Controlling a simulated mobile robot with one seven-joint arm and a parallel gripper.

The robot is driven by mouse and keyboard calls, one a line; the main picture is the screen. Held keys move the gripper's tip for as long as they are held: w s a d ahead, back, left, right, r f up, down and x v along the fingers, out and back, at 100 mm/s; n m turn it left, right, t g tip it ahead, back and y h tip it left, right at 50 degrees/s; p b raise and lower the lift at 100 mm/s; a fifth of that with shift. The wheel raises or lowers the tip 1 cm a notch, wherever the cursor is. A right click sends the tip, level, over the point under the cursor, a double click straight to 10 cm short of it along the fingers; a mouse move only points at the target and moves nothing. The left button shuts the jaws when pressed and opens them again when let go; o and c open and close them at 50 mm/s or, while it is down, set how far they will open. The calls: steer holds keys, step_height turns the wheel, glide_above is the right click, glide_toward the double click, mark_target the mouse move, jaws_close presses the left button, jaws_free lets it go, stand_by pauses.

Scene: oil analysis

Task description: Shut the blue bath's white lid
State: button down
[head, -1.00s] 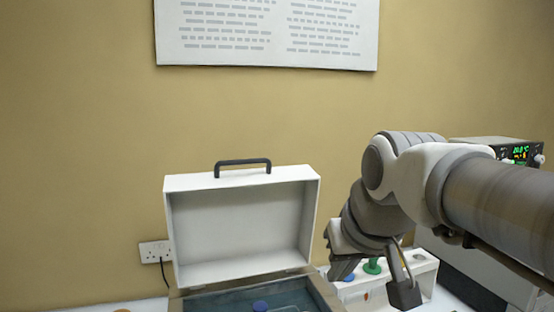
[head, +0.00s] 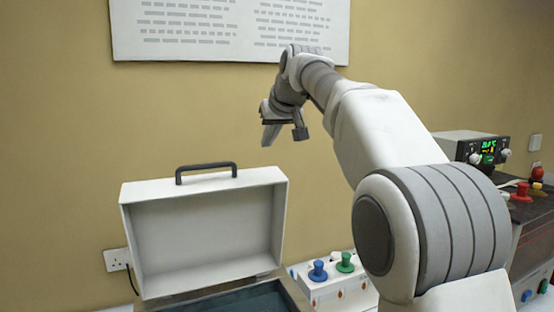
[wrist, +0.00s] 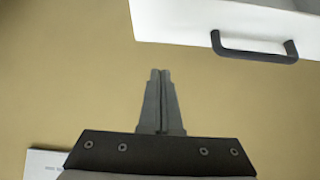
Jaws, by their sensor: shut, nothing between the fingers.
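The blue bath (head: 250,297) is at the bottom of the head view, cut off by the frame edge. Its white lid (head: 205,235) stands open and upright at the back, hollow side facing me. A dark handle (head: 205,170) is on the lid's top edge; lid (wrist: 190,20) and handle (wrist: 255,50) also show in the wrist view. My gripper (head: 268,137) is shut and empty, in the air above and right of the lid, near the wall. In the wrist view its fingertips (wrist: 160,75) are together, apart from the handle.
A white rack (head: 325,290) with blue and green knobbed items stands right of the bath. An instrument with a green display (head: 488,150) is at the far right. A white poster (head: 230,30) hangs on the wall; a socket (head: 117,259) is left of the lid.

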mark_target(262, 168)
steer(key=shift+w+a, duration=0.2)
steer(key=shift+w, duration=0.35)
steer(key=shift+w+a, duration=0.15)
steer(key=shift+w, duration=0.4)
steer(key=x, duration=0.2)
steer(key=f+x, duration=0.1)
steer(key=x, duration=0.2)
steer(key=s+x, duration=0.1)
steer(key=x, duration=0.2)
steer(key=shift+s+d+f+p, duration=0.15)
steer(key=shift+s+d+p, duration=0.1)
steer(key=shift+p, duration=0.15)
steer(key=shift+s+d+f, duration=0.15)
steer(key=shift+s+d, duration=0.1)
steer(key=shift+s, duration=0.2)
steer(key=shift+b, duration=0.35)
